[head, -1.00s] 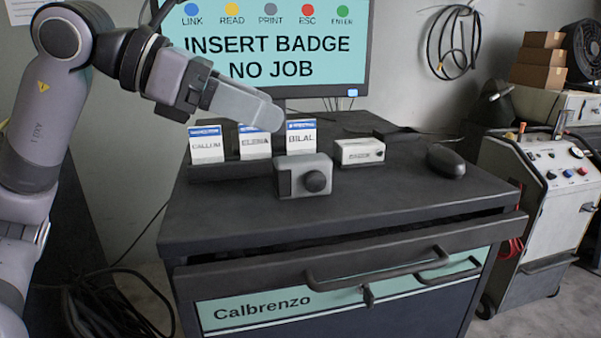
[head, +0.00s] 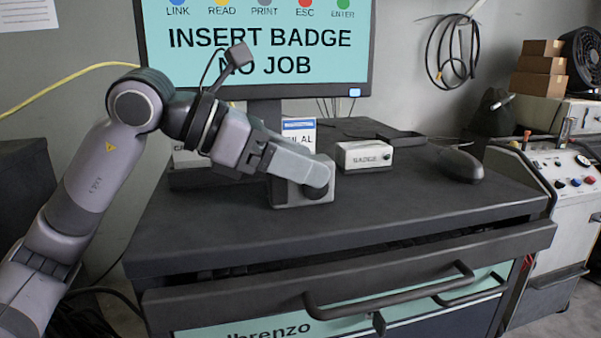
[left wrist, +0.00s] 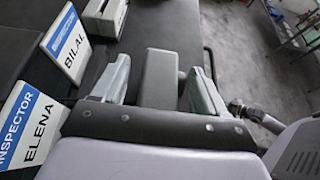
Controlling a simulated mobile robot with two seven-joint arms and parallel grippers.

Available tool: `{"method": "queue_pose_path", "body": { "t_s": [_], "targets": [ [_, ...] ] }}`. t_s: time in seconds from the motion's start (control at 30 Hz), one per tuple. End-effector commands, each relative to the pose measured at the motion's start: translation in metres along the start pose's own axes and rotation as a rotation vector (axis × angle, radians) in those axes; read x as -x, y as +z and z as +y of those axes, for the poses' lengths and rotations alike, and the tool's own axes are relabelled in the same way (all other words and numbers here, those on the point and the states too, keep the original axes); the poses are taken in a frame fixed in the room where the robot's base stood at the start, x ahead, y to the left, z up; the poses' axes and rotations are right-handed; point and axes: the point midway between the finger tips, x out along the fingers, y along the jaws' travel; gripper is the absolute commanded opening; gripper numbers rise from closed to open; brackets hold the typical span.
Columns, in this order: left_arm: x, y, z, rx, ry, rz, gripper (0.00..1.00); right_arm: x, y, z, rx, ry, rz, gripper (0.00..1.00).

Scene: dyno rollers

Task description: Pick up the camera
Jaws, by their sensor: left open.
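The grey, boxy camera (head: 292,194) with a round dark lens stands on the dark top of the cabinet. In the left wrist view the camera (left wrist: 160,78) lies between the two fingers. My left gripper (head: 300,170) reaches in from the left over the camera and hides part of it in the head view. In the left wrist view my left gripper (left wrist: 155,85) is open, with a finger on each side of the camera and a visible gap on at least the right side. I cannot tell whether either finger touches it. My right gripper is not in view.
A white badge reader (head: 364,155) and a dark computer mouse (head: 460,165) stand to the right. Badges, one reading BILAL (left wrist: 70,45) and one reading ELENA (left wrist: 30,122), stand beside the gripper. The monitor (head: 255,40) is behind. The front right of the cabinet top is clear.

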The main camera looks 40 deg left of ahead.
Motion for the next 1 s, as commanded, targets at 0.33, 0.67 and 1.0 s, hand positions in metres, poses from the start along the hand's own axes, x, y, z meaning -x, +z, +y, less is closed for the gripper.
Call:
{"method": "queue_pose_path", "body": {
  "t_s": [0.33,0.67,1.0],
  "targets": [
    [-0.005,0.0,0.0,-0.001,0.001,0.0,0.57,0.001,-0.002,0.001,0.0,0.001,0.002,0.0],
    [-0.005,0.0,0.0,-0.001,0.002,-0.002,0.1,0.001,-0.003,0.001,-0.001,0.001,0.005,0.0],
    [0.001,0.012,0.0,-0.003,0.002,-0.004,0.1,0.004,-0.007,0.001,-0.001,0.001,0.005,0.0]
  ]
}}
